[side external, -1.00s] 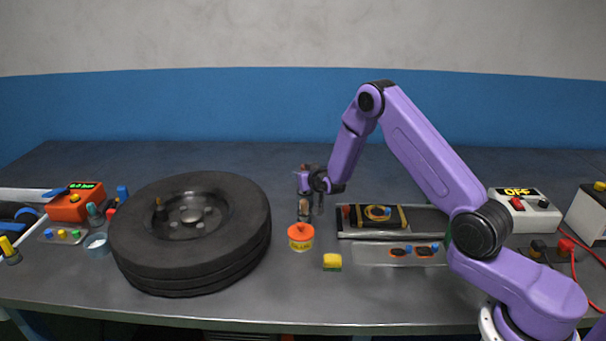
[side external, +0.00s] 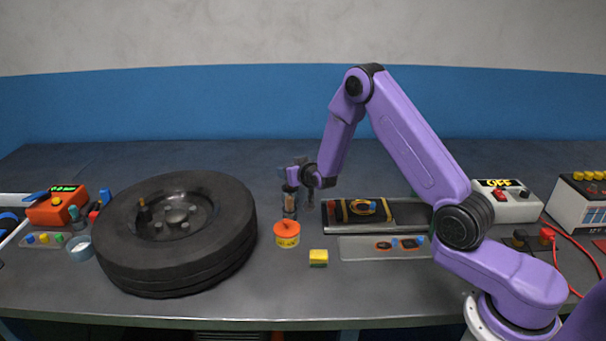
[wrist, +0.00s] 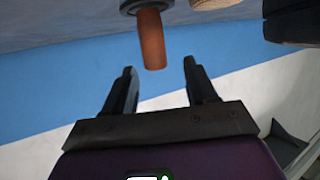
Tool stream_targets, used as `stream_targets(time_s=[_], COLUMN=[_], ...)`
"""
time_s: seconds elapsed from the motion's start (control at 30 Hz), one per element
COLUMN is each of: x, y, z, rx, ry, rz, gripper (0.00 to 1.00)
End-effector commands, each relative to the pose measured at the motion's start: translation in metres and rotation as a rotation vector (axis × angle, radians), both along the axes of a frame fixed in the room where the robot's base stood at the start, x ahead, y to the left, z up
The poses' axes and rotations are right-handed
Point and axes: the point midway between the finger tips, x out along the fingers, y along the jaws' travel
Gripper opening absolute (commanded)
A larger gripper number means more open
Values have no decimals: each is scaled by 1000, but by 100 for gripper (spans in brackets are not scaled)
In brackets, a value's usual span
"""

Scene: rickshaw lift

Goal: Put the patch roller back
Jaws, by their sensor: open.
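A brown handle (wrist: 152,40) with a grey ring at its base shows in the wrist view, just beyond my fingertips and between their lines. It may be the patch roller's handle; its working end is not clear. In the side view a small brownish upright thing (side external: 290,211) stands behind the orange-lidded tin (side external: 287,234), partly hidden by my gripper. My gripper (side external: 300,192) is low over the bench there. In the wrist view its two dark fingers (wrist: 157,85) are apart with nothing between them.
A big tyre (side external: 175,265) lies left of my gripper. To the right are a metal tray (side external: 410,212) with a black and yellow item and a clear tray (side external: 360,254) with patches. The bench behind is clear.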

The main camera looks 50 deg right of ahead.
Motion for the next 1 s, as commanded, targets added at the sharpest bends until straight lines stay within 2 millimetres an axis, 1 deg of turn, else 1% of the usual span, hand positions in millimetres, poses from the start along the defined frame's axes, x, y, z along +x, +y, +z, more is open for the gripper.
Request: stream_targets(time_s=[0.03, 0.3, 0.5, 0.7, 0.87, 0.97, 1.0], x=[-8, -47, -69, -78, -79, -78, -78], y=[3, 16, 23, 26, 27, 38, 45], z=[4, 19, 28, 32, 32, 33, 34], rx=[0, 1, 0, 0, 2, 15, 23], ry=[-1, 0, -1, -1, 1, 23, 38], rz=[1, 0, 0, -1, 4, 38, 62], gripper=[57, 57, 57, 57, 57, 57, 57])
